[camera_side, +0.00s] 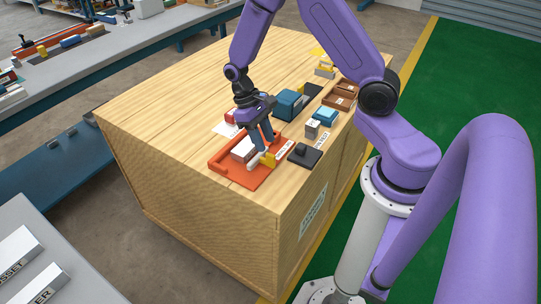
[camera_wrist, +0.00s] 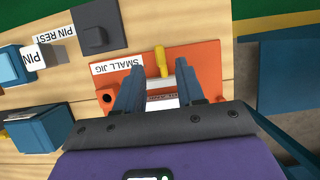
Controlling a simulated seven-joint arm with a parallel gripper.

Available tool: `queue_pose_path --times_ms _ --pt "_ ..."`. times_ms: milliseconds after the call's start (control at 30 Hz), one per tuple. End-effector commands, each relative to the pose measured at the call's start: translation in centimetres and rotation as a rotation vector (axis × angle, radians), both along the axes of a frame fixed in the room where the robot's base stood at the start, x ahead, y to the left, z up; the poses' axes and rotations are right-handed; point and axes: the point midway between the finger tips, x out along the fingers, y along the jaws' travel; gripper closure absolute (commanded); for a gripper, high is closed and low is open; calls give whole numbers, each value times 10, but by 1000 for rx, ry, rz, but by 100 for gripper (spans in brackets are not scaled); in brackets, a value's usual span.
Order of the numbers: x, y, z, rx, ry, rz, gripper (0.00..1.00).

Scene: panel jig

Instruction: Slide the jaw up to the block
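The small jig, an orange-red plate (camera_side: 226,168), lies near the front of the wooden crate top. It also shows in the wrist view (camera_wrist: 206,56). A white block (camera_side: 242,150) sits on it. A pale bar (camera_side: 253,163) with a yellow handle (camera_side: 268,159) looks like the jaw. The yellow handle (camera_wrist: 161,60) shows between and just beyond my fingertips in the wrist view. My gripper (camera_side: 264,141) is over the jig, fingers apart. In the wrist view my gripper (camera_wrist: 158,82) straddles a whitish piece (camera_wrist: 162,101); contact is unclear. The gap between jaw and block is hidden.
A dark pin-rest plate (camera_side: 304,155) lies right of the jig. A grey pin block (camera_side: 312,129), a light-blue block (camera_side: 325,114), a dark-blue box (camera_side: 288,104) and a brown tray (camera_side: 338,101) stand behind. The crate's left top is bare.

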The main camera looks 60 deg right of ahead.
Motion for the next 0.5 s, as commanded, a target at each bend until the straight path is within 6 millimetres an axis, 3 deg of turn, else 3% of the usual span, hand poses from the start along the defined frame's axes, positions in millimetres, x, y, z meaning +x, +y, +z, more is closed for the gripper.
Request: queue_pose_path --times_ms 200,500 --pt "-16 0 -35 -1 5 1 62" --pt "-24 0 -57 0 0 1 62"
